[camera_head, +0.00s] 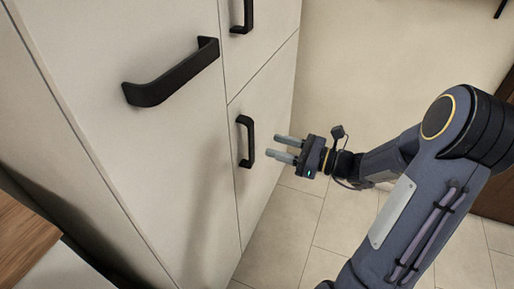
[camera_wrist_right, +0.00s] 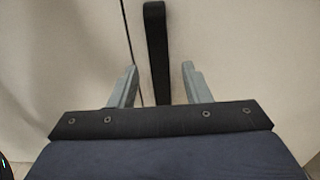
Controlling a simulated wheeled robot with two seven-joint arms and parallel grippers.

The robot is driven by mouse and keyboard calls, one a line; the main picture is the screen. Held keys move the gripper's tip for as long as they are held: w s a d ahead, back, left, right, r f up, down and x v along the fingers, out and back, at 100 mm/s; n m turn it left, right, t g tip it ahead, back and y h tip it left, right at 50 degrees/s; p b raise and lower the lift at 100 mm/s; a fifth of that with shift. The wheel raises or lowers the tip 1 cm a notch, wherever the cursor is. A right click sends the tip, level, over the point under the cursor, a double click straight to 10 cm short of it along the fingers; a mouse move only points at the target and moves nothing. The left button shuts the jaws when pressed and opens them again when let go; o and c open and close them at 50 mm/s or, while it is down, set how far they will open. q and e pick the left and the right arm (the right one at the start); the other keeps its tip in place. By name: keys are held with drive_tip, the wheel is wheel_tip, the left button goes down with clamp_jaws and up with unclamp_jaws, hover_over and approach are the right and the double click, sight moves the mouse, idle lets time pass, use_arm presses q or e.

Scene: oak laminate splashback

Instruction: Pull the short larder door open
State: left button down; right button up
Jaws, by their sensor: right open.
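The short larder door (camera_head: 268,150) is a cream panel low on the right of the cabinet, with a black upright bar handle (camera_head: 246,141). It looks shut, its face level with the panels around it. My right gripper (camera_head: 277,148) is open, its two grey fingers pointing left at the handle. In the right wrist view the handle (camera_wrist_right: 156,50) stands between the two fingers (camera_wrist_right: 158,75), nearer the left one, and the jaws are not closed on it. From these views I cannot tell whether the fingertips reach past the bar. My left gripper is not in view.
A tall cream door (camera_head: 130,130) with a long black handle (camera_head: 172,74) is on the left. Another panel with a black handle (camera_head: 243,16) sits above the short door. The tiled floor (camera_head: 300,225) right of the cabinet is clear. A wooden surface (camera_head: 22,240) is at lower left.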

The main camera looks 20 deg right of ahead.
sight(253, 139)
drive_tip(key=b+x, duration=0.1)
drive_tip(key=x, duration=0.5)
drive_tip(key=shift+w+a+r, duration=0.1)
drive_tip(key=shift+w+a, duration=0.05)
drive_tip(key=shift+a, duration=0.15)
clamp_jaws()
